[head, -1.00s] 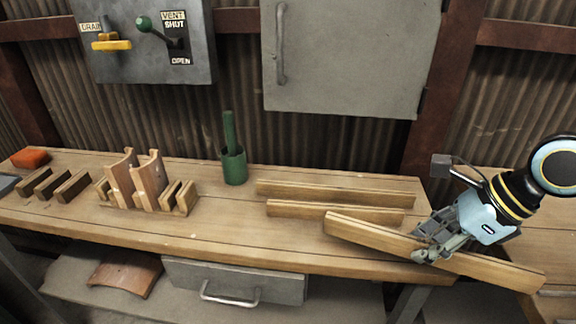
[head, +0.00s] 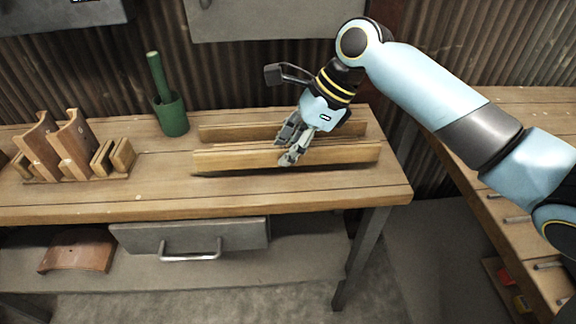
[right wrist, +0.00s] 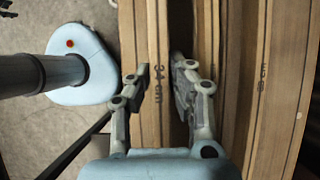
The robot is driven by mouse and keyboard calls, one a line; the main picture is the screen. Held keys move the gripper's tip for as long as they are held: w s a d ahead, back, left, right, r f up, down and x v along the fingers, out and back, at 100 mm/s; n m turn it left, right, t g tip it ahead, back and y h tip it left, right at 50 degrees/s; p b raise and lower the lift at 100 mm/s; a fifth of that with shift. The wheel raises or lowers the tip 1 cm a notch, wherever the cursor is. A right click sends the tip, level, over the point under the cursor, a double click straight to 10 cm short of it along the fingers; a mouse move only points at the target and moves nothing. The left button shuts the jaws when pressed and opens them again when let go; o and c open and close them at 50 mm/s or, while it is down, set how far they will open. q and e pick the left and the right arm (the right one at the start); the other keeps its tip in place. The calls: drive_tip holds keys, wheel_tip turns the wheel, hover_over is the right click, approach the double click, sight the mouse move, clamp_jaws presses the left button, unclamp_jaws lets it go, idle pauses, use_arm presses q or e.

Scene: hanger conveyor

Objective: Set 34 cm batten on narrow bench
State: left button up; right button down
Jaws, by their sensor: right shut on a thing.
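The 34 cm batten (head: 345,154) is a long light-brown wooden bar with "34 cm" marked on it in the right wrist view (right wrist: 159,120). My right gripper (head: 288,157) is shut on it near its middle, with one finger on each side. The batten lies level, low over the wooden bench (head: 160,185), with a dark shadow beneath its left part. I cannot tell whether it touches the top. Another batten (head: 225,131) lies behind it, partly hidden by the gripper. My left gripper is not in view.
A green cup with a rod (head: 171,118) stands left of the battens. A wooden rack (head: 75,150) is farther left. A grey drawer (head: 190,236) hangs under the bench. Another bench with pegs (head: 520,200) is at the right, across a gap. The bench front is clear.

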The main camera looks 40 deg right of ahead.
sight(323, 146)
wheel_tip(323, 146, down, 4)
drive_tip(key=shift+f+b, duration=0.1)
drive_tip(key=shift+b, duration=0.35)
drive_tip(key=c, duration=1.2)
unclamp_jaws()
drive_tip(key=p+v, duration=0.3)
drive_tip(key=v, duration=0.9)
drive_tip(key=shift+s, duration=0.1)
